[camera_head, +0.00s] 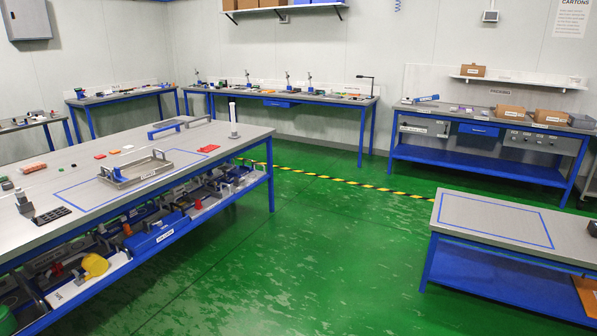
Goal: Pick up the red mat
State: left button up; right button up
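A flat red piece (208,148), which looks like the red mat, lies on the long grey workbench (235,142) at the left, near its far right edge. It is to the right of the metal tray (135,168). Smaller flat red pieces, one (99,156) and another more orange-red (114,151), lie further left on the same bench. At this size I cannot be sure which one is the mat. Neither of my grippers is in view.
A white upright cylinder (233,120) stands near the flat red piece. A blue-handled item (163,131) is behind the tray. A low bench (490,219) with a blue outline stands at the right. Green floor (300,240) is clear between the benches.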

aim_at(210, 147)
jog(key=i, duration=1.4)
jog(key=i+l, duration=0.15)
jog(key=i, duration=1.2)
jog(key=i+u, duration=0.1)
jog(key=i, duration=1.3)
